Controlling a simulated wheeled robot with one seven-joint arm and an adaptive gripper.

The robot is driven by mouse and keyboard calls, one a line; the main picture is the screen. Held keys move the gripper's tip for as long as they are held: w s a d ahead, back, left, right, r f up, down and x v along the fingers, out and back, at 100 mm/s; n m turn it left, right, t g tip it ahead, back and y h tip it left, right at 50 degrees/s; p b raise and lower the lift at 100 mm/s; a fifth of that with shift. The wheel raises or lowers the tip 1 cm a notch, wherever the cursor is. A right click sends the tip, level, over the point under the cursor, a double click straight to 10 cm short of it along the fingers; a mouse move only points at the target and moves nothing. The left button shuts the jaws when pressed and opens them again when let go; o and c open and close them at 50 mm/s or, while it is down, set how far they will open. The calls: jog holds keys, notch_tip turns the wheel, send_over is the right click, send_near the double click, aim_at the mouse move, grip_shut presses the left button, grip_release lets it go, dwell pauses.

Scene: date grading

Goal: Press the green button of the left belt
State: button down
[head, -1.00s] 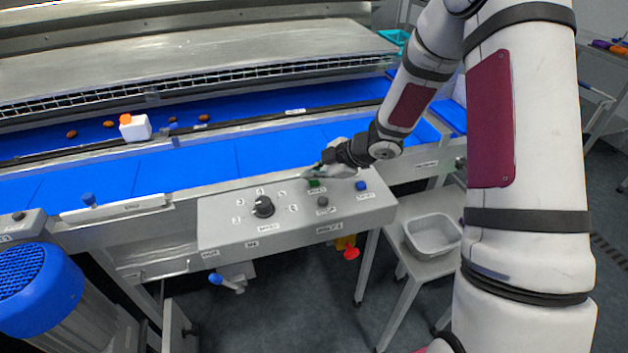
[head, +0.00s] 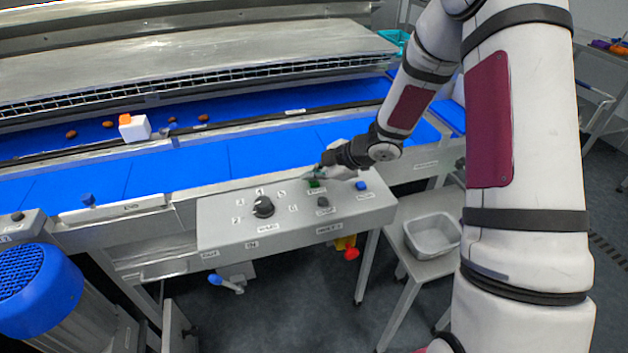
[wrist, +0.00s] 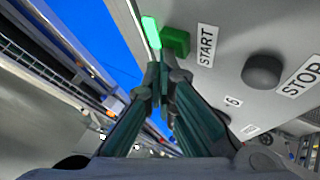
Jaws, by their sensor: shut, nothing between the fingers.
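The green button (head: 315,183) is on the sloped grey control panel (head: 220,235) at the front of the belt. In the wrist view the green button (wrist: 176,41) is a square block beside the START label. My gripper (head: 318,171) is at the panel's back edge, close to the button. In the wrist view my gripper (wrist: 162,75) is shut and empty, its fingertips just below the button in the picture. I cannot tell whether they touch it. A bright green piece (wrist: 151,32) that looks lit sits beside the button.
A black button (wrist: 263,71) with a STOP label, a blue button (head: 361,185) and a black dial (head: 263,207) share the panel. The blue belt (head: 190,165) runs behind it. A white box (head: 135,129) and several brown dates (head: 71,134) are farther back.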

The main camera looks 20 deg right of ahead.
aim_at(313, 184)
jog(key=shift+r+p, duration=0.65)
jog(key=shift+r, duration=0.15)
notch_tip(313, 184, up, 3)
jog(key=shift+s+f+p, duration=0.1)
jog(key=shift+p, duration=0.9)
jog(key=shift+r+p, duration=0.55)
jog(key=shift+r, duration=0.55)
